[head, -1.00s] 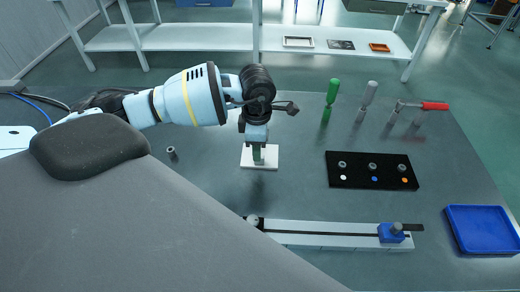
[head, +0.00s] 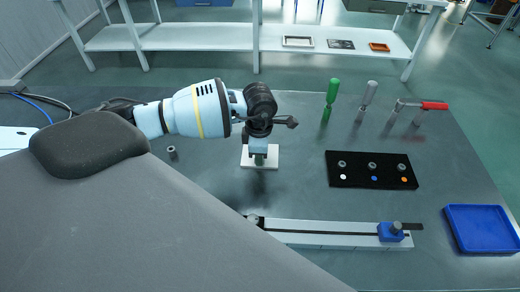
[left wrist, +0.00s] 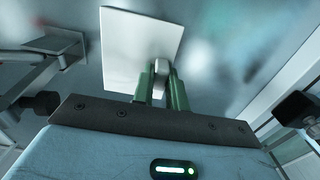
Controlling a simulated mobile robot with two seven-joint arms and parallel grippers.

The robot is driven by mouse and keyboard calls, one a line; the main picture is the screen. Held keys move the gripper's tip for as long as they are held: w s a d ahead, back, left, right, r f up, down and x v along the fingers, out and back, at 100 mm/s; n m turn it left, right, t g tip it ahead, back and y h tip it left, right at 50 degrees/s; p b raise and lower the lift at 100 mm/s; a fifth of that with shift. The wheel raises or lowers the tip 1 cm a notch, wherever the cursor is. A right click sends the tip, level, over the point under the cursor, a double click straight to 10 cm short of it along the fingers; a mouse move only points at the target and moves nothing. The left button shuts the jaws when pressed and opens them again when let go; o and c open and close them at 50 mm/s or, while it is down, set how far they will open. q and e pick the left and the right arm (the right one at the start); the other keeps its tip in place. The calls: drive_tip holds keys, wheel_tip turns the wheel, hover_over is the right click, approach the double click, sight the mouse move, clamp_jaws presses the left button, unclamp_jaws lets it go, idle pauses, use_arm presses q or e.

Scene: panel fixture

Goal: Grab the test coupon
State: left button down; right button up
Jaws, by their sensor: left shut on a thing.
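The test coupon appears to be the white square plate (head: 272,161) on the grey table, below my left gripper in the head view. In the left wrist view the plate (left wrist: 130,45) fills the upper middle, with a pale rounded post rising from it. My left gripper (head: 259,160) points down over the plate. Its green fingers (left wrist: 162,88) are shut on the post, one on each side. I cannot tell whether the plate rests on the table or is slightly raised. My right gripper is not in view.
Right of the plate is a black block (head: 336,178) with several grey rings and coloured dots. Behind it stand a green-handled tool (head: 330,97), a grey one (head: 369,97) and a red-handled one (head: 434,106). A slide rail (head: 330,238) and blue tray (head: 482,230) lie in front.

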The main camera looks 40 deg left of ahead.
use_arm(q)
drive_tip(key=shift+r, duration=0.15)
drive_tip(key=shift+r, duration=0.6)
wheel_tip(320, 180, up, 2)
drive_tip(key=shift+r, duration=0.2)
drive_tip(key=s, duration=1)
drive_tip(key=s+d+r, duration=0.1)
drive_tip(key=s, duration=0.5)
drive_tip(key=shift+r+b, duration=0.1)
drive_tip(key=shift+b, duration=0.25)
drive_tip(key=shift+s+a, duration=0.1)
